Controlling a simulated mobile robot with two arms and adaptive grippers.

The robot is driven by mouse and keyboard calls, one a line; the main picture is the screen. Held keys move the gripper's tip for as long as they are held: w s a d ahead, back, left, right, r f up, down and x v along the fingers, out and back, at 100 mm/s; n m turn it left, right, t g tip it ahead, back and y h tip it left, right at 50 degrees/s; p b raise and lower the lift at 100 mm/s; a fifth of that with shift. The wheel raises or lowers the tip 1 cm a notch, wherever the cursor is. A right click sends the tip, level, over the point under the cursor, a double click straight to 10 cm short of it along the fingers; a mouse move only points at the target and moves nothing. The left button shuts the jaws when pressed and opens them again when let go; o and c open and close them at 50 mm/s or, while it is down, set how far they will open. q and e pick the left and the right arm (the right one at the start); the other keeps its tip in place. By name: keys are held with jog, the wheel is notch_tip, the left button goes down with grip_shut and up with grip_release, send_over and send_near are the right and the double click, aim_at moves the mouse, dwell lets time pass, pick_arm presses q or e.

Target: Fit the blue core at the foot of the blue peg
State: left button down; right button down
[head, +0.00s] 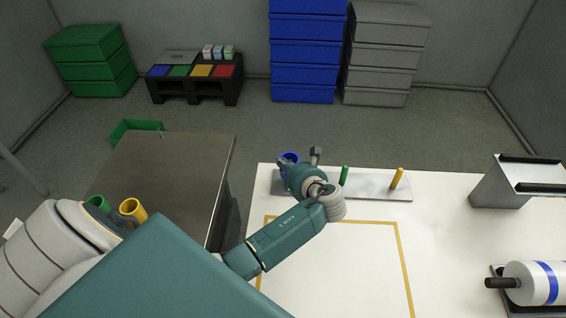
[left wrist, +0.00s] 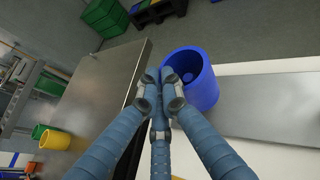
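The blue core (head: 289,157) is a short open tube at the left end of the grey peg plate (head: 372,190), partly hidden by my left gripper. In the left wrist view the core (left wrist: 205,92) is upright or nearly so, and a small round blue shape, apparently the top of the blue peg (left wrist: 187,75), shows inside its opening. I cannot tell whether the core's lower end touches the plate. My left gripper (left wrist: 159,76) has its fingertips close together at the core's near left wall, apparently pinching it. My right gripper is not in view.
A green peg (head: 344,175) and a yellow peg (head: 397,178) stand on the plate. A green core (head: 98,203) and a yellow core (head: 132,209) stand on the steel table (head: 175,165). The white table (head: 345,270) is clear inside its yellow outline; a film roll (head: 530,283) lies right.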

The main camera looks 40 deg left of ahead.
pick_arm(q)
jog(key=c, duration=1.9)
grip_release()
jog(key=shift+o, duration=0.2)
jog(key=v, duration=1.2)
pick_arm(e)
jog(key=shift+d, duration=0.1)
